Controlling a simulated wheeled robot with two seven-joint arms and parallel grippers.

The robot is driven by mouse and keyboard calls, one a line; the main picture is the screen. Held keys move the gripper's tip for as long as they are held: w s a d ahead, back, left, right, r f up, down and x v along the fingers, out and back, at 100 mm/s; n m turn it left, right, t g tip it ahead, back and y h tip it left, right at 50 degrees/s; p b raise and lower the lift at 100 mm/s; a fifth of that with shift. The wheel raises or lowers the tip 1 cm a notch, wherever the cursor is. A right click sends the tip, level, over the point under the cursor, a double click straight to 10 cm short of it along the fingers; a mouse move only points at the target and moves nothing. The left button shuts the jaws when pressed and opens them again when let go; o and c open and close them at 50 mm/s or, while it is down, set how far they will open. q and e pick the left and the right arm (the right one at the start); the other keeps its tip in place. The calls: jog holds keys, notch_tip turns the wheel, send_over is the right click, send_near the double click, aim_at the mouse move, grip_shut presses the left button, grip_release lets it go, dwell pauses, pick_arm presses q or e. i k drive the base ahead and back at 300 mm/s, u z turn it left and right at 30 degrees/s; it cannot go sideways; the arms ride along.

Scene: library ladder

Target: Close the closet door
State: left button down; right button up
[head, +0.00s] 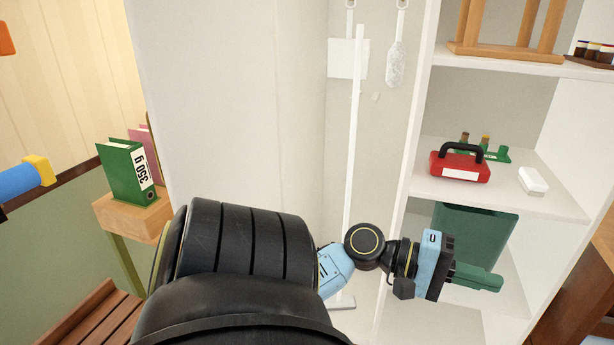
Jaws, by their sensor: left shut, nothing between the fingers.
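The white closet (398,200) stands open in front of me, with its inside in plain view. A tall white panel (225,100) rises at its left; I cannot tell whether this is the swung-open door or the closet's side wall. No handle shows on it. My left arm crosses the lower middle and hides the panel's lower part. My left gripper (476,278) is shut and empty, pointing right in front of the lower shelf space and a dark green bin (478,222). My right gripper is not in view.
Closet shelves hold a red toolbox (460,166), a white block (533,180) and a wooden stand (506,48). A white pole (354,130) stands in the left bay, near a hanging brush (395,63). A green binder (128,172) sits on a wooden stand outside, left.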

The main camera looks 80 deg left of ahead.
aim_at(206, 70)
jog(key=z, duration=0.1)
jog(key=k, duration=1.15)
jog(key=u, duration=1.7)
jog(key=i, duration=0.5)
jog(key=z, duration=0.1)
